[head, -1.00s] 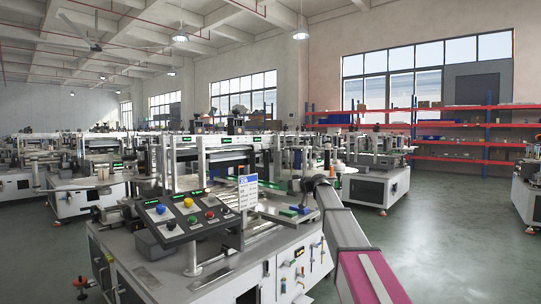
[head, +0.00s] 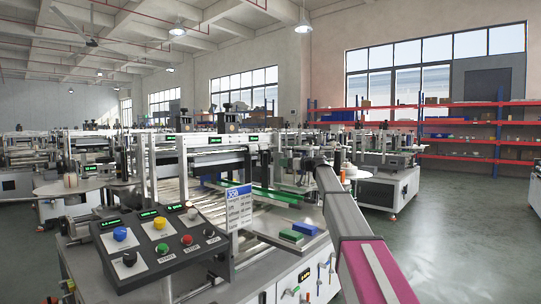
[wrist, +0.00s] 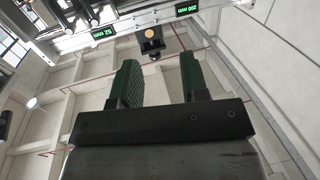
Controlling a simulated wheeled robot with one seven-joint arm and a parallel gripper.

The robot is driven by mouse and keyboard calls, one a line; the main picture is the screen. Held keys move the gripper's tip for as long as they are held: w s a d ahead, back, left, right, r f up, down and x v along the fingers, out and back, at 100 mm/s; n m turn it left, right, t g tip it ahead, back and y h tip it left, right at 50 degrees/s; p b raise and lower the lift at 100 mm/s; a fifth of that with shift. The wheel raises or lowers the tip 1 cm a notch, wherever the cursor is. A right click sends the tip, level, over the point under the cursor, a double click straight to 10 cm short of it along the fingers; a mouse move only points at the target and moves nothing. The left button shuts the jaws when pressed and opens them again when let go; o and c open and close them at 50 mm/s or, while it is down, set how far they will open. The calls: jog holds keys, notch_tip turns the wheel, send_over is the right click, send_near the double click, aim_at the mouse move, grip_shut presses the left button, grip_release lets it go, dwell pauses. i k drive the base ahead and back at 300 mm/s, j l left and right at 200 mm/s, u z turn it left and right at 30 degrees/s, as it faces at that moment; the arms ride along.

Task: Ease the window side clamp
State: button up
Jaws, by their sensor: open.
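The nearest labeller (head: 290,270) stands in front of me in the head view. It has green guide strips (head: 262,193) and a beam with black uprights and knobs on top. I cannot tell for sure which part is the window side clamp. My gripper (wrist: 160,68) shows in the wrist view with two green padded fingers, open and empty. Beyond the fingertips is a black block with a round brass-coloured face (wrist: 152,43), under a rail with green readouts on both sides, 52 mm and 200 mm. The block is apart from the fingers. In the head view the gripper cannot be made out.
A control panel (head: 160,243) with coloured buttons and a label card (head: 239,207) stand at the machine's near side. A second labeller (head: 385,185) stands behind on the right. Green floor (head: 450,235) is clear at right. Red shelves (head: 460,135) line the back wall.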

aim_at(269, 150)
jog(key=i, duration=0.85)
